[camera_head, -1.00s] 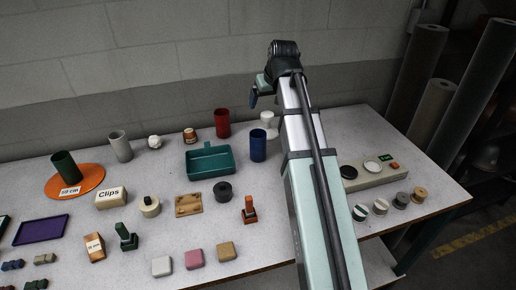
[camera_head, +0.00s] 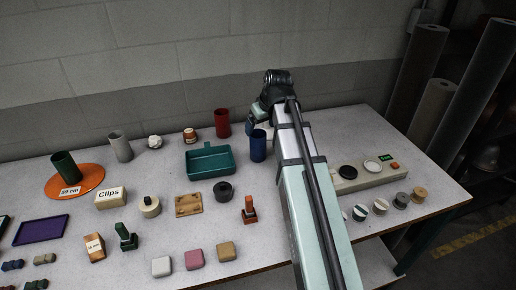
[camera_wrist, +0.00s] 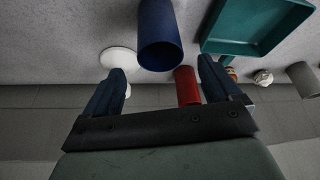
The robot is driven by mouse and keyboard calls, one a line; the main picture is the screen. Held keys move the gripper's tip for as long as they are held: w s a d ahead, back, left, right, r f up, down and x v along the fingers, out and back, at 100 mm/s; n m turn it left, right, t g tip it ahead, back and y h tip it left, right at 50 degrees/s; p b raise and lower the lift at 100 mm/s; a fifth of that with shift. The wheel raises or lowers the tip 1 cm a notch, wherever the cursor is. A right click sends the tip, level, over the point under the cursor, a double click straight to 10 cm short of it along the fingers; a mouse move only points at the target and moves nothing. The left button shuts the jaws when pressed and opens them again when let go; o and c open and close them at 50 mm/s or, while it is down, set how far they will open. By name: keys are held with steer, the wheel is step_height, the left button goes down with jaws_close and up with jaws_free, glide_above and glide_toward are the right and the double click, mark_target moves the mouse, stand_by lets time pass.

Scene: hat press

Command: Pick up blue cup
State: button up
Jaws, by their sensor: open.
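The blue cup (camera_head: 258,147) stands upright on the table, right of the teal tray (camera_head: 211,161). In the wrist view the blue cup (camera_wrist: 160,38) is ahead of the gap between my fingertips. My gripper (camera_wrist: 161,68) is open, with nothing between its fingers. In the head view my gripper (camera_head: 252,120) hangs just behind and above the blue cup, and its fingertips are partly hidden. I cannot tell whether it touches the cup.
A red cup (camera_head: 222,123) stands behind the tray, and it also shows between my fingers in the wrist view (camera_wrist: 187,88). A white round object (camera_wrist: 118,59) is beside the blue cup. A panel with discs (camera_head: 368,177) lies to the right.

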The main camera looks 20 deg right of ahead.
mark_target(258, 137)
steer(key=shift+s+x, duration=0.2)
steer(key=shift+x, duration=3.15)
steer(key=shift+f, duration=0.1)
steer(key=c, duration=1.4)
steer(key=shift+c, duration=0.2)
